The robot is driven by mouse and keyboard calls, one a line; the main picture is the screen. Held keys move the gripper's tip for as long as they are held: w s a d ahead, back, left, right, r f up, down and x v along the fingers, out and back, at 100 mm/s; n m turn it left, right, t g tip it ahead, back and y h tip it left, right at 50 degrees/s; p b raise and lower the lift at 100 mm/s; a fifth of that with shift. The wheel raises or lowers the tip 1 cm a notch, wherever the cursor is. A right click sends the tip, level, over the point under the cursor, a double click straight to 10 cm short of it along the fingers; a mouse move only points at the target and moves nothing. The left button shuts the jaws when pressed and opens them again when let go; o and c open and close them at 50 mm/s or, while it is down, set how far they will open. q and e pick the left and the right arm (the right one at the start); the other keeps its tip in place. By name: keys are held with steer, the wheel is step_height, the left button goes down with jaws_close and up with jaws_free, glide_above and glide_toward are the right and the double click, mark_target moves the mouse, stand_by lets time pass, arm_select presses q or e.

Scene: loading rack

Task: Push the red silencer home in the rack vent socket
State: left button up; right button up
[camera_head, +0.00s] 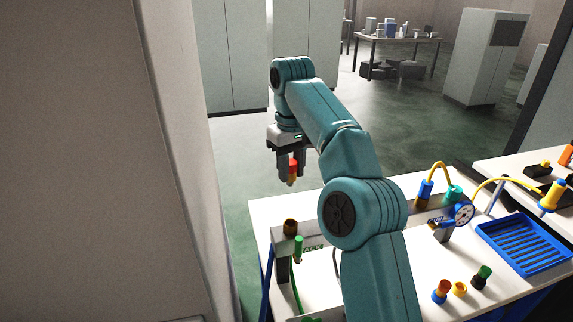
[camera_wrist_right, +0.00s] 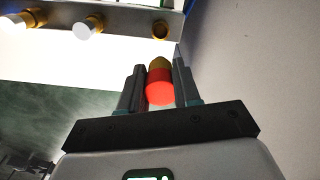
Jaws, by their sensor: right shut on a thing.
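The red silencer (camera_head: 293,167) has a brass-coloured threaded end. My right gripper (camera_head: 290,175) is shut on it and holds it in the air beyond the rack's left end, with the brass end pointing down. In the right wrist view the red silencer (camera_wrist_right: 160,88) sits between both fingers of my right gripper (camera_wrist_right: 159,68). The rack (camera_head: 314,242) is a pale bar on the white table, partly hidden by my right arm. In the wrist view a brass-ringed open socket (camera_wrist_right: 160,30) shows in the rack, apart from the silencer. My left gripper is not in view.
A brass fitting (camera_head: 290,227) and a green fitting (camera_head: 298,249) with a green hose stand near the rack's left end. A pressure gauge (camera_head: 463,213), a blue tray (camera_head: 525,243) and several loose coloured fittings are to the right. A tall grey panel (camera_head: 80,160) fills the left.

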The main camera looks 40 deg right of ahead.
mark_target(291, 182)
steer(key=shift+s+a+r, duration=0.15)
steer(key=shift+s+a, duration=0.05)
steer(key=shift+s, duration=0.05)
steer(key=shift+d+f+b, duration=0.15)
steer(key=shift+f+b, duration=0.45)
steer(key=shift+f, duration=0.25)
step_height(291, 182, down, 3)
steer(key=b, duration=0.3)
steer(key=shift+s+f, duration=0.1)
steer(key=shift+f, duration=0.05)
steer(key=shift+w+f+b, duration=0.2)
steer(key=shift+f+b, duration=0.1)
steer(key=shift+f, duration=0.25)
steer(key=shift+s+r, duration=0.1)
steer(key=shift+s, duration=0.05)
